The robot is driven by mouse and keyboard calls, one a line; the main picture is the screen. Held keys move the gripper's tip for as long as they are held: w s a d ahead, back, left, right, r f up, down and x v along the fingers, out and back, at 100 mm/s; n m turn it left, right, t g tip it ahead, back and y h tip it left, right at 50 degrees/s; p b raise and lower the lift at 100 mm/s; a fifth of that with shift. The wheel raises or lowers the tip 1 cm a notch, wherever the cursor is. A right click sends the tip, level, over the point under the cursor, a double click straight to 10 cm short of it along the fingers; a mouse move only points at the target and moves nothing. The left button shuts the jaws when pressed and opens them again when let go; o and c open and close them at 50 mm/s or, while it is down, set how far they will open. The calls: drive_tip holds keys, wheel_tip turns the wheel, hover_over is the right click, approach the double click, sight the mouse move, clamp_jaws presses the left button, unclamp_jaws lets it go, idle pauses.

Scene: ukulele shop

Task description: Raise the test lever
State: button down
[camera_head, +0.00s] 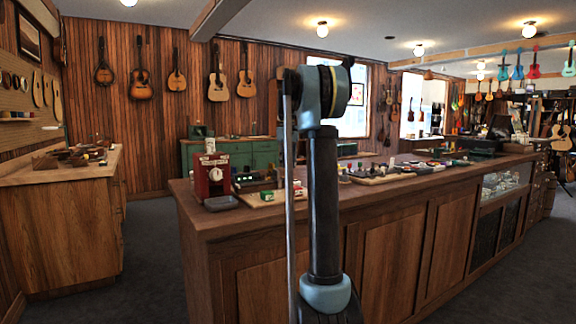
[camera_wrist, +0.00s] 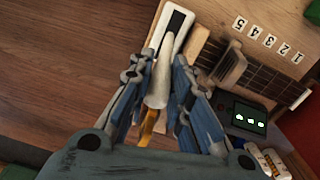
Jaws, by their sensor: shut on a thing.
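In the wrist view, a slim cream-white lever (camera_wrist: 163,75) with a yellow-orange part at its lower end stands between the fingers. I take it to be the test lever. My gripper (camera_wrist: 165,62) has its blue-grey fingers on either side of the lever and is shut on it. Just beyond its tip is a white plate with a dark slot (camera_wrist: 176,24). Whether the lever is up or down is hard to tell from this angle. In the head view my own arm stands in front, and I cannot make out the gripper or the lever.
Right of the gripper are a fretted neck (camera_wrist: 262,82), number labels (camera_wrist: 268,40) and a small dark screen (camera_wrist: 249,117). The wooden counter (camera_head: 250,217) carries a red device (camera_head: 212,176) and trays of small parts. Bare wood (camera_wrist: 70,60) lies to the left.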

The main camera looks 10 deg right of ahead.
drive_tip(key=shift+w+d, duration=0.1)
drive_tip(key=shift+w, duration=0.1)
drive_tip(key=c, duration=1.5)
unclamp_jaws()
drive_tip(key=shift+w+f, duration=0.1)
drive_tip(key=shift+f, duration=0.05)
drive_tip(key=shift+o, duration=0.2)
drive_tip(key=r, duration=1.2)
drive_tip(key=shift+a, duration=0.25)
